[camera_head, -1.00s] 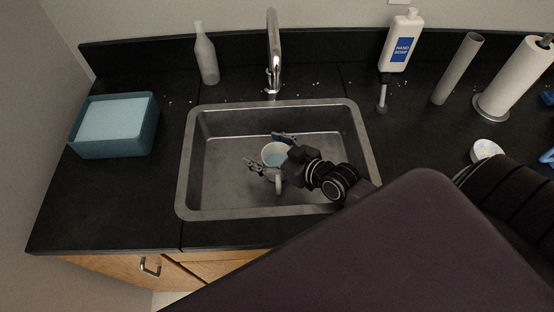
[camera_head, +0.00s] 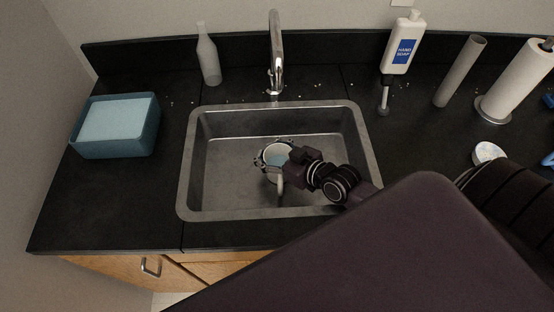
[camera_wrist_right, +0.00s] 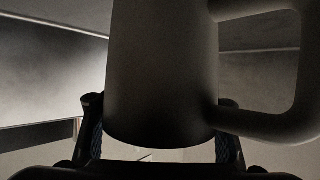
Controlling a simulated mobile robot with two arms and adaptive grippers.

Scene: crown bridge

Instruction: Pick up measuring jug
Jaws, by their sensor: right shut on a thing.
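The measuring jug (camera_head: 277,156) is a pale round jug with a bluish inside, in the sink basin, its handle towards the front in the head view. In the right wrist view the jug (camera_wrist_right: 163,75) fills the middle, dark against the light, with its handle at the right. My right gripper (camera_head: 271,160) is shut on the jug, with its fingers on either side of the body. In the right wrist view both fingers flank the jug's lower end. Whether the jug touches the basin floor is not clear. My left gripper is not in view.
The steel sink (camera_head: 185,190) surrounds the jug with its walls. A faucet (camera_head: 276,55) stands behind. A blue tub (camera_head: 120,145) is at the left. A bottle (camera_head: 208,60), hand soap (camera_head: 402,45), a grey tube (camera_head: 460,70) and a paper towel roll (camera_head: 520,75) stand along the back.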

